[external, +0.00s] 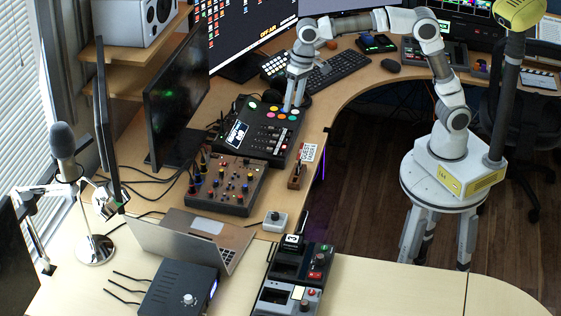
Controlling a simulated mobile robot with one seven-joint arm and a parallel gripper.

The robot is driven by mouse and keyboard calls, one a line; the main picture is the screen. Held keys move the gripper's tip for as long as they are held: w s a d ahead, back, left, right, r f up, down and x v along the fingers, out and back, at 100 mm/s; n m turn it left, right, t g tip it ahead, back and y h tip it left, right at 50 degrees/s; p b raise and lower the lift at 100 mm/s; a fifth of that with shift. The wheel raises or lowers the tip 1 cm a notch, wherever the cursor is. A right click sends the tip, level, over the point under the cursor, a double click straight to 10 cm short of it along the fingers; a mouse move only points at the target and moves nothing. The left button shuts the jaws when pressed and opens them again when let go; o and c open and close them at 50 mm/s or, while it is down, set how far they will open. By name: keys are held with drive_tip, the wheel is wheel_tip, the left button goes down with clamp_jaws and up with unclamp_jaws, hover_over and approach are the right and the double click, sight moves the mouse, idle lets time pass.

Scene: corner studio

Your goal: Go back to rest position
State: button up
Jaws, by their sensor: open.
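My gripper (291,107) points down over the black mixer panel (265,125) with coloured round pads, at the desk's inner corner. The arm reaches left from its base on the white round stool at the right and bends down at the wrist. My gripper is open, and I see nothing held in it. Its fingertips are small here, and I cannot tell whether they touch the panel.
A knob-covered box (225,184), a laptop (190,238) and a black router-like box (180,290) stand on the desk. A microphone (64,150) stands at left. The floor before the stool is clear.

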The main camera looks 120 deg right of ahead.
drive_tip(key=s+a+r+n+t+p, duration=0.1)
drive_tip(key=s+a+r+n, duration=0.15)
drive_tip(key=s+a, duration=0.4)
drive_tip(key=s+a+r+n+t, duration=0.1)
drive_tip(key=s+a+r+n, duration=0.1)
drive_tip(key=s+a+n, duration=0.35)
drive_tip(key=s+a+f+n+t, duration=0.1)
drive_tip(key=s+a+f+n, duration=0.2)
drive_tip(key=s, duration=0.4)
drive_tip(key=s+a+f+n, duration=0.2)
drive_tip(key=s+a, duration=0.3)
drive_tip(key=s, duration=0.2)
wheel_tip(320, 180, down, 29)
drive_tip(key=b, duration=2.8)
drive_tip(key=shift+w, duration=0.1)
